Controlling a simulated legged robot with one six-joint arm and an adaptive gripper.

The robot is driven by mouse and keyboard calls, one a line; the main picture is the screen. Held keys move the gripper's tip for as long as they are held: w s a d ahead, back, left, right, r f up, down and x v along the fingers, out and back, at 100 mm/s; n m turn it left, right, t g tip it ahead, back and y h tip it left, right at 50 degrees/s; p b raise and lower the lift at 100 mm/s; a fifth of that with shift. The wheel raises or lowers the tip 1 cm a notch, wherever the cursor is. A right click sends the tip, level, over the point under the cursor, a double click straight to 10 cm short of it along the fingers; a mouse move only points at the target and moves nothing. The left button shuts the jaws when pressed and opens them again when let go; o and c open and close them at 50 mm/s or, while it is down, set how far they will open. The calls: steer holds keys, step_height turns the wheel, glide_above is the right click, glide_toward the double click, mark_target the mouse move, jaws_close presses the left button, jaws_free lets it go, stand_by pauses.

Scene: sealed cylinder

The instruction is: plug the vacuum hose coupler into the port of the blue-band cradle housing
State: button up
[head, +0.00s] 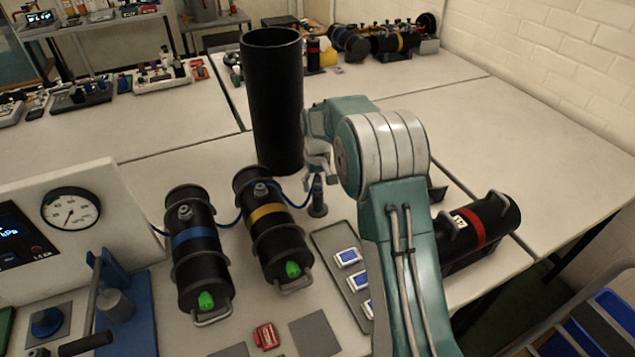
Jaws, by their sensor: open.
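The blue-band cradle housing (194,262) is a black cylinder lying on the table at left centre. A grey round port fitting (185,212) shows on its top. The vacuum hose coupler (318,188) stands upright on a dark round base right of the yellow-band housing. A blue hose (296,205) runs from it leftward past both housings. My gripper (316,176) is open at the coupler's upper end, in front of the tall black cylinder. Whether its fingers touch the coupler I cannot tell; my arm hides part of that area.
The yellow-band housing (268,238) lies just right of the blue-band one. A tall black open cylinder (274,100) stands behind. A red-band housing (482,232) is at right. A tray (322,238) with blue-white packs lies in front. A gauge panel (60,245) stands at left.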

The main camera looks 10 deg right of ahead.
mark_target(318, 175)
steer(key=shift+c, duration=0.3)
stand_by(0.5)
jaws_close()
steer(key=shift+r, duration=0.1)
steer(key=shift+r, duration=2.95)
